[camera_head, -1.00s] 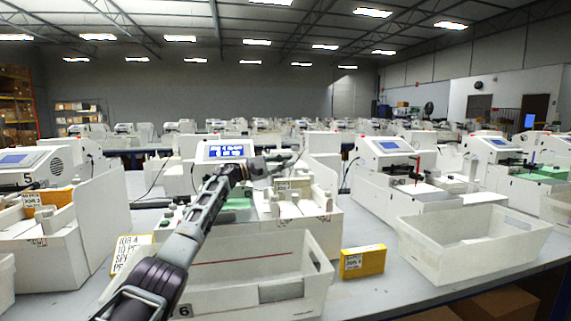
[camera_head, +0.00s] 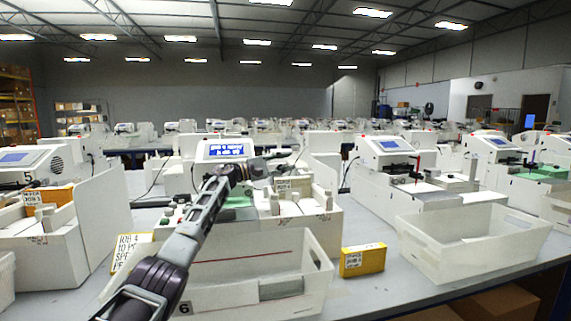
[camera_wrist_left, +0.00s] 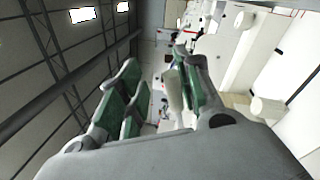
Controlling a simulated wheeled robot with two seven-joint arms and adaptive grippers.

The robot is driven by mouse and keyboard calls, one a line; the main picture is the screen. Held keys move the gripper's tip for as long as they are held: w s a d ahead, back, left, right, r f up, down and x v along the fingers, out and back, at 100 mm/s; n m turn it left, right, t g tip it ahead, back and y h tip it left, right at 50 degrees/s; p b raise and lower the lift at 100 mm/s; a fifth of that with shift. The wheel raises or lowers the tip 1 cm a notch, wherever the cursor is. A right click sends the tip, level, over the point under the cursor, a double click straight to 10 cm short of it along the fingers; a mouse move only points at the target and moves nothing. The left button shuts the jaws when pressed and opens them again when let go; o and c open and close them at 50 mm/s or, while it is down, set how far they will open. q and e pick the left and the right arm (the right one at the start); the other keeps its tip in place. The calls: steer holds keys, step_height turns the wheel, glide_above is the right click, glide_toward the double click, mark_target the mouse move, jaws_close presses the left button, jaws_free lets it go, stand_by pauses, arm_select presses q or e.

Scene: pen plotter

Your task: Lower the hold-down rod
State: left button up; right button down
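The plotter (camera_head: 222,150) with a lit blue screen stands in the middle of the head view, behind a white bin. My left arm reaches up to it from the lower left. My left gripper (camera_head: 276,161) is just right of the screen, above the plotter's bed. In the left wrist view the gripper (camera_wrist_left: 160,88) has its green-padded fingers apart. A pale, narrow part (camera_wrist_left: 174,90) shows near the right-hand finger; I cannot tell whether it touches. I cannot make out the hold-down rod clearly in either view; the gripper may cover it. My right gripper is not in view.
An empty white bin (camera_head: 297,262) stands in front of the plotter. A yellow box (camera_head: 362,261) lies on the table to its right, and a job card (camera_head: 128,250) stands at its left. Other plotters stand on both sides. Bare table shows at front right.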

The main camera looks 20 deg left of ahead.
arm_select(q)
step_height(320, 180, up, 10)
stand_by(1.3)
steer(key=shift+f, duration=0.1)
stand_by(0.6)
